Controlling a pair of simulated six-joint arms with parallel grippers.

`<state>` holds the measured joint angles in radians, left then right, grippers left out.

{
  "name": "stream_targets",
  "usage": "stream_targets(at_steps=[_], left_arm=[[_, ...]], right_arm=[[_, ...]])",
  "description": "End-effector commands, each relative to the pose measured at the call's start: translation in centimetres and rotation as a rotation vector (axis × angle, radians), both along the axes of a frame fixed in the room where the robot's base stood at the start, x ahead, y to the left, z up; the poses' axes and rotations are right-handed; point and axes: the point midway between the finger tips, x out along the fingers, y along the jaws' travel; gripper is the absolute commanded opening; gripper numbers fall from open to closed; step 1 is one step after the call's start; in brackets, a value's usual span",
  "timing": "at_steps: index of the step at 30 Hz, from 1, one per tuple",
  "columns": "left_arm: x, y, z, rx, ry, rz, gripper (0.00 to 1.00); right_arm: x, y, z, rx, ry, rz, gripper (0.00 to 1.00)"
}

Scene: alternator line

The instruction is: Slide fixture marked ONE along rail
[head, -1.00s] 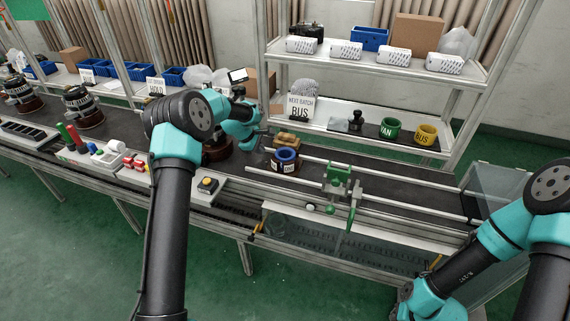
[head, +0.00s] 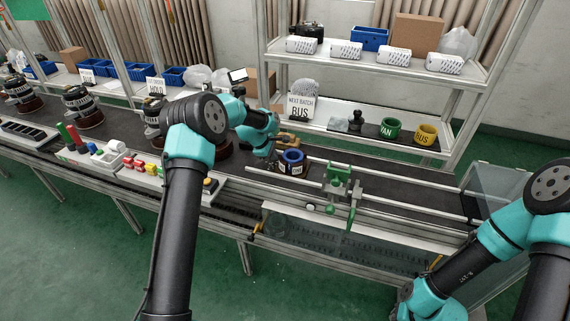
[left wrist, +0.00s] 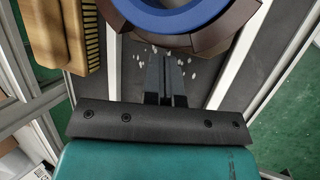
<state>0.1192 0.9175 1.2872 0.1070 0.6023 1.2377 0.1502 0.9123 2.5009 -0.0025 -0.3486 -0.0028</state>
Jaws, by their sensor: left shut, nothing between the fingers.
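The fixture (head: 292,163) is a brown base with a blue ring on top and a small white label whose wording is too small to read surely. It sits upright between the rails (head: 390,178). In the left wrist view its blue ring (left wrist: 170,18) and brown segmented edge show at the top. My left gripper (head: 273,163) is at the fixture's left side. In the left wrist view its fingers (left wrist: 169,62) are shut and empty, their tips at the brown edge; I cannot tell whether they touch. My right arm shows at the lower right, its fingers not visible.
A green clamp (head: 339,181) stands on the rails right of the fixture, with clear rail between. A wooden brush (left wrist: 58,35) lies beside the fixture, with pale crumbs near the fingertips. A clear-walled box (head: 497,190) stands at the right end.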

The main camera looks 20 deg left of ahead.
Motion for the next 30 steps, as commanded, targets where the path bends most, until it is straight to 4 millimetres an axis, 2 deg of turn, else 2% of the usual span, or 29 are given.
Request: stream_targets(at_steps=[30], left_arm=[[-0.1,-7.2,0.0,0.0,-0.001,-0.002,0.0]], right_arm=[[0.0,0.0,0.0,0.0,0.0,0.0,0.0]])
